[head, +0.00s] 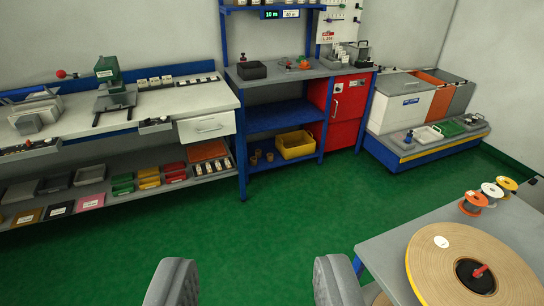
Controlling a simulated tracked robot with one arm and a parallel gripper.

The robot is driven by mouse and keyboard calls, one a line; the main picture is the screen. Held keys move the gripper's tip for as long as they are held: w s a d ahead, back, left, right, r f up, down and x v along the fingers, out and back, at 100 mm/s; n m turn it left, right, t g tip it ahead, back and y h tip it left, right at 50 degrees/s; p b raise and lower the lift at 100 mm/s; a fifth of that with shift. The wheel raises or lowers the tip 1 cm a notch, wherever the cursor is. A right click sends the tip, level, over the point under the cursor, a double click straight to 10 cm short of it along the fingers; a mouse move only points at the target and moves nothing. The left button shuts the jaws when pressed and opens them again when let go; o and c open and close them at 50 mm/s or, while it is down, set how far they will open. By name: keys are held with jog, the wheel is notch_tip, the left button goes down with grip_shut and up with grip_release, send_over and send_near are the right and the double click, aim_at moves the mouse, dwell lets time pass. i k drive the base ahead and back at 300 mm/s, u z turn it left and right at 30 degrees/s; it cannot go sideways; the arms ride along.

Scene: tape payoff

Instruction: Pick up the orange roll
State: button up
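The orange roll (473,203) is a small spool with orange flanges and a darker, greyish winding. It stands on the grey table (385,250) at the right, near the table's far edge. My gripper (256,275) shows at the bottom of the view, with its two grey fingers wide apart and only green floor visible between them. It is open and empty, to the left of the table and well apart from the orange roll.
A white roll (492,191) and a yellow roll (507,185) stand in a row beside the orange one. A large tan tape reel (455,277) lies in front of them. Benches and shelves line the back wall. The green floor (250,225) between is clear.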

aim_at(304, 66)
jog(key=i, duration=4.65)
jog(key=z, duration=1.75)
jog(key=i, duration=1.5)
jog(key=u, duration=0.75)
